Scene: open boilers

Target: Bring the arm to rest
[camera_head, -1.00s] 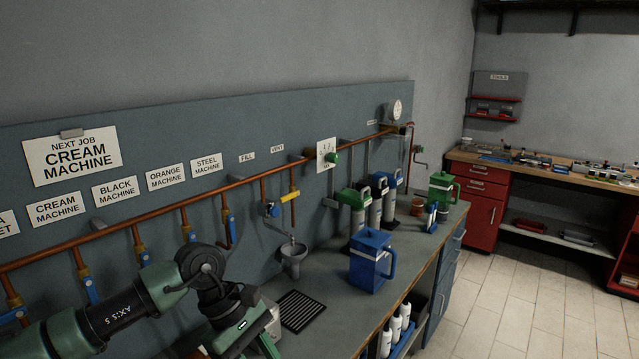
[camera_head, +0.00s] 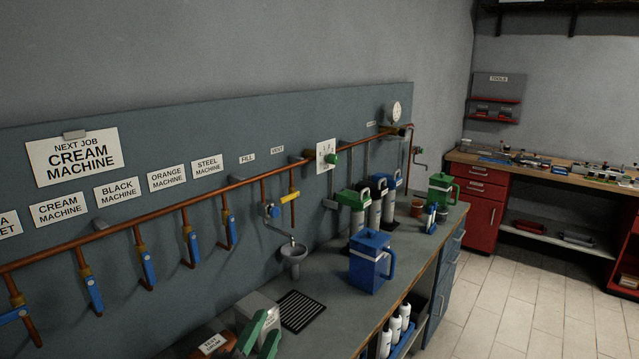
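My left gripper (camera_head: 259,340) shows only as two green fingers at the bottom edge of the head view. The fingers stand apart with a gap between them, and nothing shows held there. They are in front of a grey box (camera_head: 262,307) on the bench (camera_head: 330,335); I cannot tell whether they touch it. The rest of my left arm is out of the picture. My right gripper is not in view.
A labelled orange-brown item (camera_head: 213,344) lies left of the fingers. A black drain grate (camera_head: 301,310) and a blue jug (camera_head: 371,262) are to the right. A copper pipe (camera_head: 150,214) with blue-handled valves runs along the wall panel.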

